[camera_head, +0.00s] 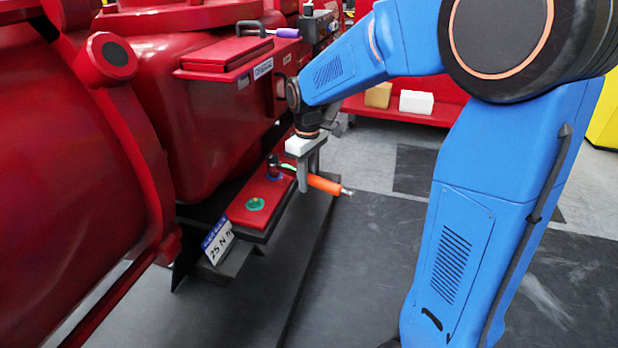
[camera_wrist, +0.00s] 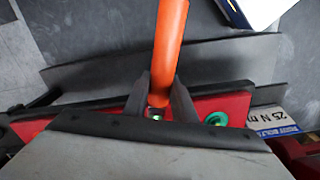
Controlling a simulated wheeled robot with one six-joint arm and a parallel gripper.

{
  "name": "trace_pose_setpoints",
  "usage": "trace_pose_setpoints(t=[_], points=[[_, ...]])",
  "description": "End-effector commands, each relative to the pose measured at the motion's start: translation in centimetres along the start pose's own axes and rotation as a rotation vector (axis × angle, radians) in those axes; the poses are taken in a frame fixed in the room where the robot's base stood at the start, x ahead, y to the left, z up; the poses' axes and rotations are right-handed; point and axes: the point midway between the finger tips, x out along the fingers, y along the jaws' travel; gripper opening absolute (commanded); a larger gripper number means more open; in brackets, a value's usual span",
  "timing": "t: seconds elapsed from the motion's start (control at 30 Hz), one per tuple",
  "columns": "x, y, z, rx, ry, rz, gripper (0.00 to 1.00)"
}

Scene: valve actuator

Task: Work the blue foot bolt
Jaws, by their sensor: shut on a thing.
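A wrench with an orange handle (camera_head: 324,185) is in my gripper (camera_head: 306,178), whose fingers are shut on it. The handle points right, away from the red machine. The wrench's dark head (camera_head: 273,163) is over the blue foot bolt (camera_head: 275,177) on the red foot plate (camera_head: 239,212); I cannot tell whether it is seated. A green-ringed bolt (camera_head: 255,204) lies nearer on the same plate. In the wrist view the orange handle (camera_wrist: 170,38) runs between my two fingers (camera_wrist: 160,96). The green-ringed bolt (camera_wrist: 215,119) shows to their right. The blue bolt is hidden there.
A sign reading 25 N m (camera_head: 217,241) stands at the plate's near end. The red machine (camera_head: 165,110) fills the left side. A dark ledge (camera_head: 300,275) runs along its base. A purple-handled tool (camera_head: 288,32) lies on top. The dark floor (camera_head: 365,255) to the right is clear.

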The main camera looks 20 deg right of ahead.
Motion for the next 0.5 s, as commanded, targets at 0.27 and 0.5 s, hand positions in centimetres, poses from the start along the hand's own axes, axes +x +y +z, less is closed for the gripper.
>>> trace_pose_setpoints(t=[0.27, 0.5], points=[[-0.05, -0.72, -0.08, 0.054, 0.003, 0.001, 0.00], [-0.05, -0.92, -0.06, 0.072, 0.002, 0.001, 0.00]])
